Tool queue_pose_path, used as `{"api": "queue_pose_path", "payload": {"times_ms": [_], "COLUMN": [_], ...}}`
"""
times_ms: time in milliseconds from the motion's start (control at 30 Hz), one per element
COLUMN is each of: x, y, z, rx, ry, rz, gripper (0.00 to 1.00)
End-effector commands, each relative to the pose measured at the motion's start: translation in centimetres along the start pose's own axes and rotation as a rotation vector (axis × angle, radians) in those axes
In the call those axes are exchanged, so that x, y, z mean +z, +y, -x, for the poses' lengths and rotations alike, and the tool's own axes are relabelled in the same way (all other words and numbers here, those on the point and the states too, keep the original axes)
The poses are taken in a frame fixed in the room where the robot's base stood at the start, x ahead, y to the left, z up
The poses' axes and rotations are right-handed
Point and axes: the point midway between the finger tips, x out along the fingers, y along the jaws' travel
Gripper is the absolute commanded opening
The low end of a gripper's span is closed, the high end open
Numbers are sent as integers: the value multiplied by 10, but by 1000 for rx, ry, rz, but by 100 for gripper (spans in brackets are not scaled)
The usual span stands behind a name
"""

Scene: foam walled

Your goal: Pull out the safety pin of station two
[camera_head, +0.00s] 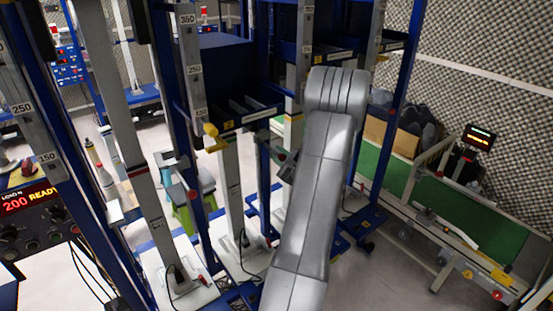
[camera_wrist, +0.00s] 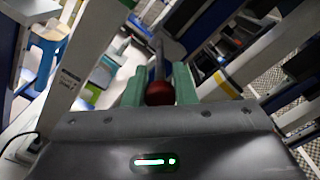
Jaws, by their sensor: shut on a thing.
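In the wrist view, my gripper (camera_wrist: 159,86) has its two green fingers closed around a round dark-red knob (camera_wrist: 160,94). A thin grey rod (camera_wrist: 158,62) runs away from the knob between the fingers, which looks like the safety pin. Whether the rod still sits in a hole cannot be told. In the head view, my gripper (camera_head: 286,166) shows only in part beside my grey forearm, near the station uprights. My forearm hides the knob there. A grey scaled upright (camera_head: 192,70) with a yellow knob (camera_head: 211,130) stands to its left.
Blue posts and pale uprights (camera_head: 232,190) stand close around my arm. A dark blue box (camera_head: 222,65) sits behind the yellow knob. A control panel (camera_head: 32,205) reads "200 READY" at left.

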Motion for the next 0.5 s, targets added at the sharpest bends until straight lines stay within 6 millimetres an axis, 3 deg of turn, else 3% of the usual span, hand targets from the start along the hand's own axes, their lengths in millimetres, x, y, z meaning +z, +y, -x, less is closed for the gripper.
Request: {"api": "queue_pose_path", "payload": {"times_ms": [267,300,400,500], "x": [-1,-1,-1,-1], "y": [2,2,2,1], "z": [3,3,2,2], "rx": [5,5,4,4], "ry": [3,3,3,3], "rz": [-3,-3,-3,-3], "gripper": [0,32,46,46]}}
